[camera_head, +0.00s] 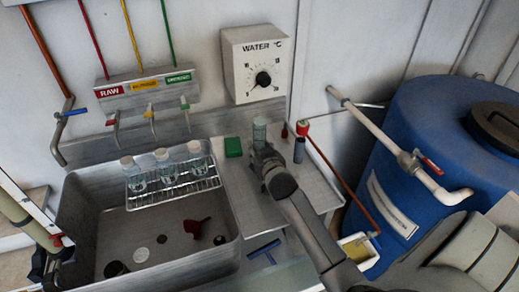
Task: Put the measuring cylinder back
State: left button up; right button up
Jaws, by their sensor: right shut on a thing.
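The measuring cylinder (260,128) is a clear, greenish upright tube above the steel counter to the right of the sink. My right gripper (264,156) is shut on it, and the gripper and wrist hide its lower part. I cannot tell whether its base touches the counter. A dark shape at the lower left edge, by the sink's left rim, looks like my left gripper (42,264); its fingers are not clear.
A green block (233,147) and a dark grey cylinder (299,150) stand on either side of my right gripper. The sink (110,228) holds a wire rack (190,191) with several capped bottles and a red funnel (194,226). A blue barrel (430,130) stands at right.

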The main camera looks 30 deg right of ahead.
jog(key=shift+f, duration=0.2)
jog(key=o, duration=1.1)
jog(key=shift+r, duration=0.2)
jog(key=shift+s, duration=0.15)
jog(key=b+v, duration=0.1)
jog(key=v, duration=1)
jog(key=shift+s+a+r, duration=0.1)
jog(key=shift+s+r, duration=0.05)
jog(key=shift+s, duration=0.2)
